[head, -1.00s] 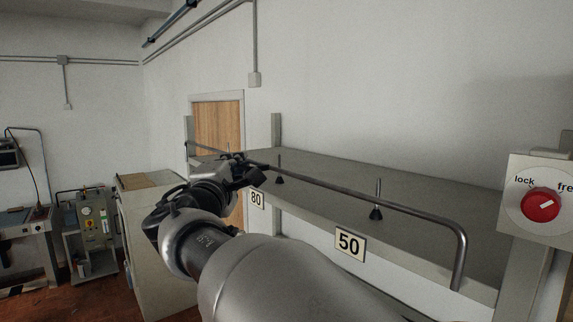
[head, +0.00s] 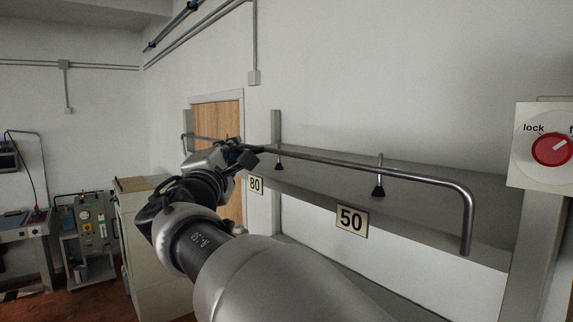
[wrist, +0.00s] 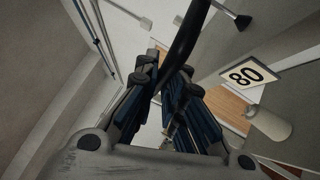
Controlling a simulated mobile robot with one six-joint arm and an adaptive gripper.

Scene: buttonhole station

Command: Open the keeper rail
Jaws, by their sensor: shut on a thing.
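The keeper rail (head: 370,171) is a grey metal bar with a bent-down right end. It runs along the front of a grey shelf. My gripper (head: 246,153) is at the rail's left part in the head view, shut on it. In the wrist view, the rail (wrist: 187,40) is a dark bar passing between the fingers of my gripper (wrist: 165,75). The fingers hide part of the rail. A red knob (head: 552,149) on a white plate at the right has a white pointer turned up and right, away from "lock"; the right-hand label is cut off.
The shelf (head: 440,232) carries an "80" tag (head: 256,185) and a "50" tag (head: 351,220). A post (head: 540,245) rises at the right. Cabinets and a machine (head: 88,235) stand at the left.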

